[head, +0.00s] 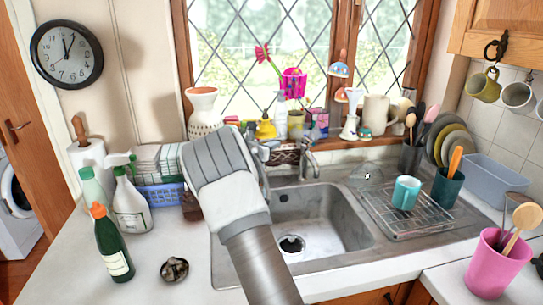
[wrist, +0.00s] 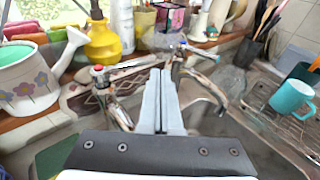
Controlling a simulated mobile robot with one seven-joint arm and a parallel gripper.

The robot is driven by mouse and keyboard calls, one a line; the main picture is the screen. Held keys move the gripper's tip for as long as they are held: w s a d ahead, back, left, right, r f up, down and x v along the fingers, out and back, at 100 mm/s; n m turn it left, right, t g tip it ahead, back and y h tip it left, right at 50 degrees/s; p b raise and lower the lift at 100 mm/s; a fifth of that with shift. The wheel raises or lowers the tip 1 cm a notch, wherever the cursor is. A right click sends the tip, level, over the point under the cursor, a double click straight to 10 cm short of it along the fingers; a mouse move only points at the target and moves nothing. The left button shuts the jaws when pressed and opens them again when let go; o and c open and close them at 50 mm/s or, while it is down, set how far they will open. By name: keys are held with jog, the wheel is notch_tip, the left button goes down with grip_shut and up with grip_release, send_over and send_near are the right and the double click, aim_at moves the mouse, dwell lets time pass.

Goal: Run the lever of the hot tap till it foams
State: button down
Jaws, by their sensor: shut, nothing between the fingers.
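Two chrome taps stand behind the sink (head: 345,215). The left one, the hot tap (wrist: 120,112), has a red mark on top and a long arm reaching right. The right one, the cold tap (wrist: 178,68), has a blue mark; it also shows in the head view (head: 307,160). My gripper (wrist: 160,74) is shut and empty, its fingertips between the two taps in the picture, near the end of the hot tap's arm. I cannot tell whether they touch it. In the head view my arm hides the fingers and most of the hot tap. No running water or foam shows.
A yellow soap bottle (wrist: 102,42) and a white watering can (wrist: 28,82) stand on the sill behind. A wire rack (head: 408,217) with a teal mug (head: 405,192) is right of the sink. Spray and green bottles (head: 112,245) stand left. The basin is empty.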

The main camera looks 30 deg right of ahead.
jog(key=s+a+r+b, duration=0.1)
jog(key=s+a+r, duration=0.1)
jog(key=s+a, duration=0.3)
jog(key=s, duration=0.3)
jog(key=shift+s+a, duration=0.25)
jog(key=shift+s, duration=0.1)
dwell(0.3)
